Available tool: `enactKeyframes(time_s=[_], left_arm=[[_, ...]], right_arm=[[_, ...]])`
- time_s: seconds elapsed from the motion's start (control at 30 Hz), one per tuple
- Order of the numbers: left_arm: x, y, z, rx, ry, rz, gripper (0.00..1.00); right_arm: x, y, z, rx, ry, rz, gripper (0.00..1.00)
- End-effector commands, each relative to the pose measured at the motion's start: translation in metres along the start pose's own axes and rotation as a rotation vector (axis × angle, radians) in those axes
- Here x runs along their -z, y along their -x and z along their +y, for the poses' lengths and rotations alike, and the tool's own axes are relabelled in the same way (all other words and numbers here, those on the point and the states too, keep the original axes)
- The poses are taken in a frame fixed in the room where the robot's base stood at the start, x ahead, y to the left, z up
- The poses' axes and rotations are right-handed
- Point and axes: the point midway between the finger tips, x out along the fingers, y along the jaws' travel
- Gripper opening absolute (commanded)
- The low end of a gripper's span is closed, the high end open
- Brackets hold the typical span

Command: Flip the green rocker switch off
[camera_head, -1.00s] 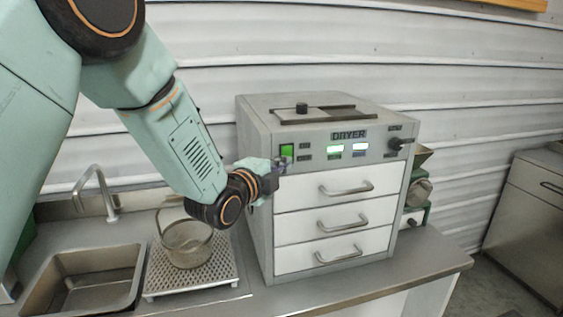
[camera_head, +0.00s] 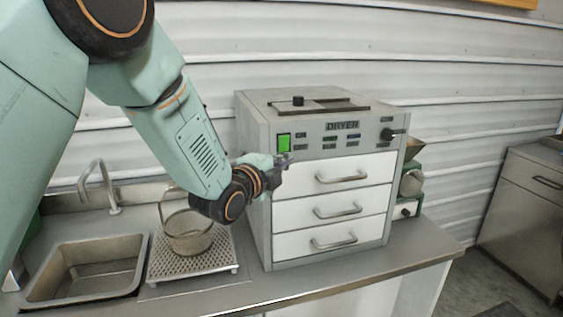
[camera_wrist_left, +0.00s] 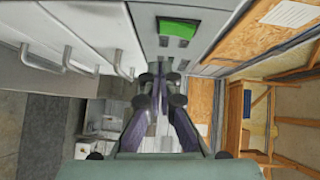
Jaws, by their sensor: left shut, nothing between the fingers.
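The green rocker switch (camera_head: 284,143) sits at the left end of the grey dryer's (camera_head: 257,175) front panel. It also shows in the left wrist view (camera_wrist_left: 177,28), near the top, beyond the fingertips. My left gripper (camera_head: 284,160) is shut and empty, at the panel just below the switch. In the left wrist view its fingers (camera_wrist_left: 160,82) are together and point toward the panel below the switch; I cannot tell whether they touch it. The two small display windows (camera_head: 330,140) on the panel are dark. My right gripper is not in view.
Three white drawers with bar handles (camera_head: 341,177) sit under the panel. A black knob (camera_head: 388,134) is at its right end. A mesh basket (camera_head: 188,236) on a perforated tray and a sink (camera_head: 85,270) are to the left on the counter.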

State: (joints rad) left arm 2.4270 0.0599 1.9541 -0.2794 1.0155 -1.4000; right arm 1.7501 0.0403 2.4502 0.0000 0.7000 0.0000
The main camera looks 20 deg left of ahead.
Motion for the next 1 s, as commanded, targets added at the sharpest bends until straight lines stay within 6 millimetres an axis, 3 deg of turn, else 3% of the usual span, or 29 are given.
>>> enactKeyframes(time_s=[0.53, 1.0], left_arm=[[-0.004, 0.083, 0.016, -0.001, 0.005, -0.003, 0.00], [-0.002, 0.097, 0.017, -0.001, 0.000, 0.000, 0.00]], right_arm=[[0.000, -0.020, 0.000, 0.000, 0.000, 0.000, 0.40], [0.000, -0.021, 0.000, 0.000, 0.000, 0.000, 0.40]])
